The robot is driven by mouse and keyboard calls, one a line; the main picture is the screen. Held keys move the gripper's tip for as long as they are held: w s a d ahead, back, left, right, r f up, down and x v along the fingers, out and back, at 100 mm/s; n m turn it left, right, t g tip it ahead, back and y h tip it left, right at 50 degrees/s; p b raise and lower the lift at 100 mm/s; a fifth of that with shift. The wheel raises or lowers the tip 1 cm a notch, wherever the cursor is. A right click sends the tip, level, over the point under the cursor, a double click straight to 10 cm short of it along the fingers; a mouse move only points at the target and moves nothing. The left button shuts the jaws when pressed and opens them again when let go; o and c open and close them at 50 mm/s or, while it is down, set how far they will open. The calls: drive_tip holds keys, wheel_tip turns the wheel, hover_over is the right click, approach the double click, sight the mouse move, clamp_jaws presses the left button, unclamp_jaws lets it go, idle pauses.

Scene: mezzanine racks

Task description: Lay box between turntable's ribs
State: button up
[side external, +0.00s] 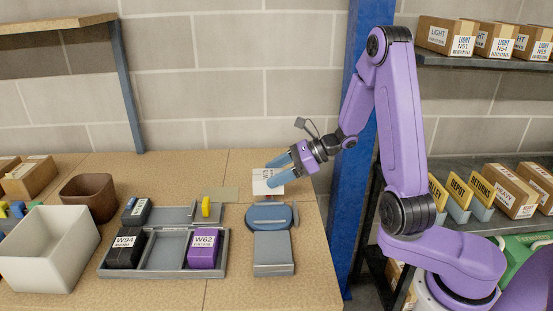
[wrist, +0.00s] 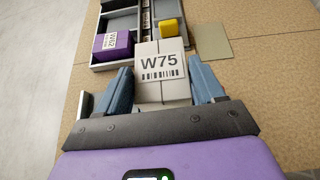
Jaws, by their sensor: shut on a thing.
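A light box labelled W75 (wrist: 163,66) is held between the two blue fingers of my gripper (wrist: 162,82). In the side external view the box (side external: 264,181) hangs in the air, its white label facing the camera. My gripper (side external: 279,176) reaches it from the upper right. The blue round turntable (side external: 270,217) sits on the bench below and slightly nearer the camera than the box, apart from it. Its ribs are too small to make out clearly. In the wrist view the box and gripper hide most of what lies beneath.
A grey divided tray (side external: 164,272) left of the turntable holds a black W94 box (side external: 125,250), a purple W62 box (side external: 203,249) and a yellow piece (side external: 206,206). A grey block (side external: 274,254) stands in front of the turntable. A blue post (side external: 355,200) rises at the bench's right edge.

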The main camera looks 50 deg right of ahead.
drive_tip(key=shift+f, duration=3.95)
drive_tip(key=shift+f, duration=0.4)
drive_tip(key=o, duration=1.2)
drive_tip(key=shift+c, duration=0.2)
drive_tip(key=shift+d, duration=0.1)
drive_tip(key=v, duration=1.7)
drive_tip(key=shift+s, duration=0.2)
drive_tip(key=shift+d, duration=0.15)
